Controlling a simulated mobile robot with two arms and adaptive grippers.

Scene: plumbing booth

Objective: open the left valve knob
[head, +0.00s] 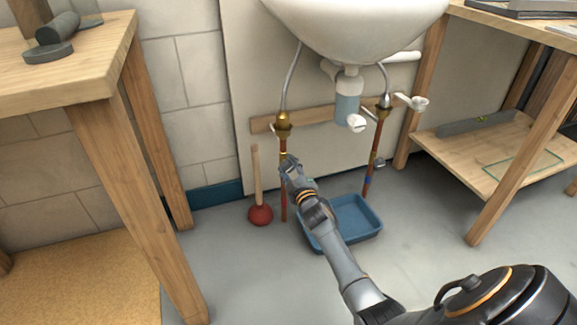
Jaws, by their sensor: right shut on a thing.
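The left copper pipe (283,208) runs down from a brass fitting (283,122) under the sink. My right gripper (288,163) reaches up to this pipe and is shut at the place of the left valve knob. The knob itself is hidden behind the fingers, so its turn angle cannot be read. The right pipe (375,150) carries a similar small dark knob (380,163), apart from my gripper. My left gripper is not in view.
A blue tray (372,237) lies on the floor under the sink (355,25), partly behind my right arm. A plunger (260,213) stands left of the left pipe. Wooden tables stand at left (85,85) and right (520,30). Grey floor in front is clear.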

